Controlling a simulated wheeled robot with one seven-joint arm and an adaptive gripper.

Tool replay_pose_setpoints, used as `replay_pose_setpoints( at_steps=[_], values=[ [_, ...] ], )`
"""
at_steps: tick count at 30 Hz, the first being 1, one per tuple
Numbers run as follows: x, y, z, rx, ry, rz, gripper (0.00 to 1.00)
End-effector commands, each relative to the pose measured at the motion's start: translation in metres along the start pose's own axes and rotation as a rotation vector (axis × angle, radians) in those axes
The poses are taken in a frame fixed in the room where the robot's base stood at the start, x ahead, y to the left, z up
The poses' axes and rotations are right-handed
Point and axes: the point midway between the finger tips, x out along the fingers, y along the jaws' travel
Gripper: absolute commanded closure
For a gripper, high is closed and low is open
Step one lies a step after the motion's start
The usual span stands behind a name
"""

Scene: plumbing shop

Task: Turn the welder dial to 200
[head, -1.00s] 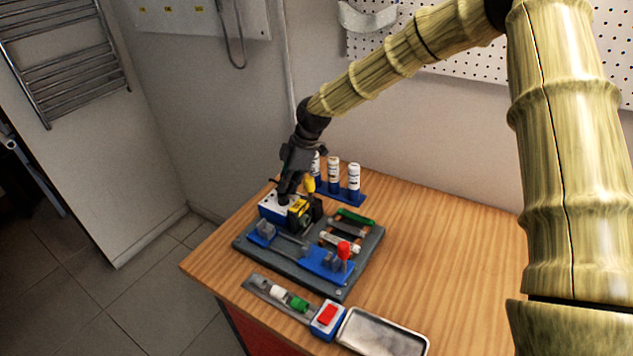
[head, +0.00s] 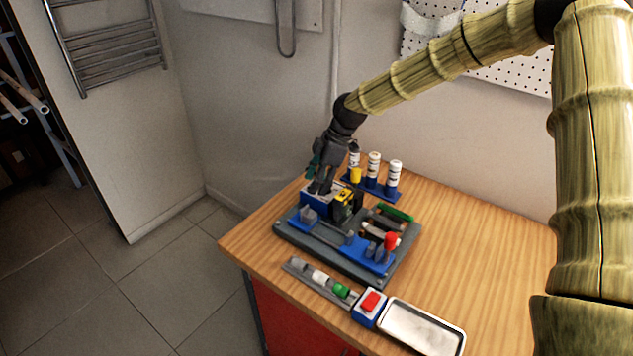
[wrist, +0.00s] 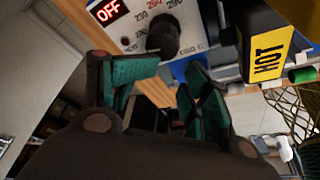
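The welder (head: 318,201) is a blue and white box at the back left of the grey board. In the wrist view its white panel (wrist: 196,17) carries a black dial (wrist: 163,38), printed numbers around it and a red display (wrist: 108,12) reading OFF. A yellow HOT label (wrist: 268,55) is to the right. My gripper (wrist: 164,75) is open, with teal-padded fingers apart and nothing held between them. The dial lies just beyond the fingertips, in line with the gap. Contact cannot be told. In the head view my gripper (head: 320,188) points down at the welder and hides its panel.
The grey board (head: 345,264) also carries a blue clamp with a red knob (head: 390,241). White bottles (head: 374,164) in a blue rack stand behind. A fittings rail (head: 318,278), a red-button box (head: 369,307) and a metal tray (head: 424,328) are in front. The wooden tabletop is clear at right.

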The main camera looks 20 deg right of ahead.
Motion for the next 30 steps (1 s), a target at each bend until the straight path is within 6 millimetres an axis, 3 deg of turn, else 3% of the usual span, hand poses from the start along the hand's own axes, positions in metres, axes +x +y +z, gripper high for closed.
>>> replay_pose_setpoints(
  at_steps=[5, 19, 24, 30],
  values=[
    [-0.01, 0.003, 0.02, 0.008, 0.016, 0.001, 0.53],
    [-0.078, -0.002, -0.022, -0.005, -0.017, 0.003, 0.53],
    [-0.101, -0.004, -0.022, -0.007, -0.017, 0.001, 0.53],
    [-0.115, -0.004, -0.016, -0.004, -0.013, 0.0, 0.53]
  ],
)
